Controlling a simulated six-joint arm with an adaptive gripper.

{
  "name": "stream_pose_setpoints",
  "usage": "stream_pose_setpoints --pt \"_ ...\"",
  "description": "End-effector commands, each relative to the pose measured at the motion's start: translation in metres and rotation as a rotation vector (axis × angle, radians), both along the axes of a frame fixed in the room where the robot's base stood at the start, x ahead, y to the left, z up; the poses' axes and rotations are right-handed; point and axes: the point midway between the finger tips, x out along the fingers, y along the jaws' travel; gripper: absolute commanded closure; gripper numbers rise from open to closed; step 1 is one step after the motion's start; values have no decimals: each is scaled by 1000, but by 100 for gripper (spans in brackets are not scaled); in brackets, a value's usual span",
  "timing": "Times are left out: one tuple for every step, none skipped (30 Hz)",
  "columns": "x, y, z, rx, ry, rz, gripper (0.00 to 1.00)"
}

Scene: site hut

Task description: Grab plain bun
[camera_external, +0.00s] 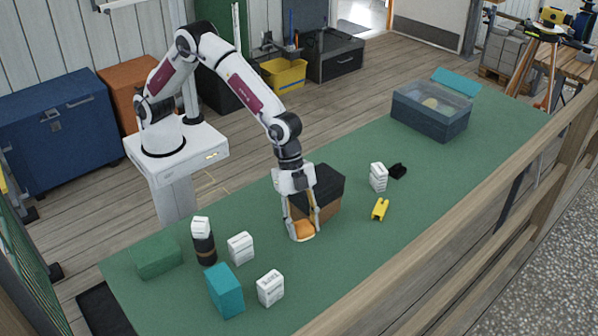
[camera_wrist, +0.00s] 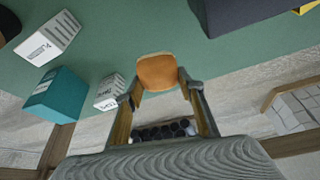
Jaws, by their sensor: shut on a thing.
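The plain bun (camera_external: 304,229) is orange-brown with a pale underside, low over the green table. My gripper (camera_external: 303,221) points down and is shut on it, one finger on each side. In the wrist view the bun (camera_wrist: 158,72) sits between the two fingertips of my gripper (camera_wrist: 160,85). I cannot tell whether the bun touches the table or hangs just above it.
A dark-topped brown box (camera_external: 322,190) stands just behind my gripper. White cartons (camera_external: 270,288), a teal box (camera_external: 225,290) and a green box (camera_external: 156,256) stand at the left.

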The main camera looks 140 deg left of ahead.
Motion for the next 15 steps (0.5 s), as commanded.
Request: stream_pose_setpoints --pt "0 0 5 1 -2 -1 83" --pt "0 0 7 1 -2 -1 83" --pt "0 0 9 2 -2 0 83" --pt "0 0 10 1 -2 -1 83" --pt "0 0 11 1 -1 -1 83" --pt "0 0 11 1 -1 -1 83" --pt "0 0 12 1 -1 -1 83" --pt "0 0 12 1 -1 -1 83" --pt "0 0 12 1 -1 -1 83" --pt "0 0 12 1 -1 -1 83" --pt "0 0 12 1 -1 -1 83" --pt "0 0 11 1 -1 -1 83" --pt "0 0 11 1 -1 -1 83" --pt "0 0 11 1 -1 -1 83" --pt "0 0 11 1 -1 -1 83"
